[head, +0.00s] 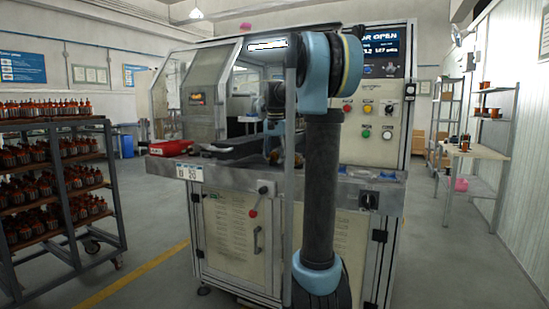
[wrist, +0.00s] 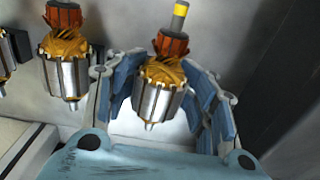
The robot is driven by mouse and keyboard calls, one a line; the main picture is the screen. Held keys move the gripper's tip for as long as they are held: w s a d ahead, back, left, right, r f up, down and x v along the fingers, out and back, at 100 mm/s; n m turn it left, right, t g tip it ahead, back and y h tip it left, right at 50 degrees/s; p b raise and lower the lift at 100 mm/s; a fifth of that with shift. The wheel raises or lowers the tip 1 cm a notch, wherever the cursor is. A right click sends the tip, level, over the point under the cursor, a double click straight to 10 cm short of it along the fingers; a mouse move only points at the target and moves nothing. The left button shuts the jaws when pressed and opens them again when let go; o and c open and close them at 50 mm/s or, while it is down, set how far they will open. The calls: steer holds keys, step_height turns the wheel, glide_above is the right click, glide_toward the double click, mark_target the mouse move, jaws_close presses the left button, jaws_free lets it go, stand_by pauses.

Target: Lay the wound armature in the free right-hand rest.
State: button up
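In the wrist view, my gripper (wrist: 163,82) has one blue finger on each side of a wound armature (wrist: 159,97). The finger pads look closed against its sides. This armature has a steel core, copper windings, a red-brown commutator and a shaft with a yellow tip. It is slightly tilted. A second armature (wrist: 68,75) is to its left, apart from the gripper, and part of a third (wrist: 4,52) shows at the left edge. In the head view my arm hides most of the gripper's surroundings. I cannot make out the rests themselves.
The winding machine (head: 232,235) stands ahead, with a red box (head: 168,147) on its front ledge. A rack (head: 62,125) full of armatures is at left. A shelf stand (head: 478,150) is at right. A dark upright surface (wrist: 285,85) is close right of the gripper.

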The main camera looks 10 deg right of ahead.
steer(key=o, duration=0.5)
steer(key=shift+w+f, duration=0.35)
steer(key=shift+f, duration=0.1)
steer(key=shift+s+r, duration=0.2)
steer(key=r, duration=1.1)
steer(key=shift+w+r, duration=0.2)
steer(key=shift+r, duration=0.15)
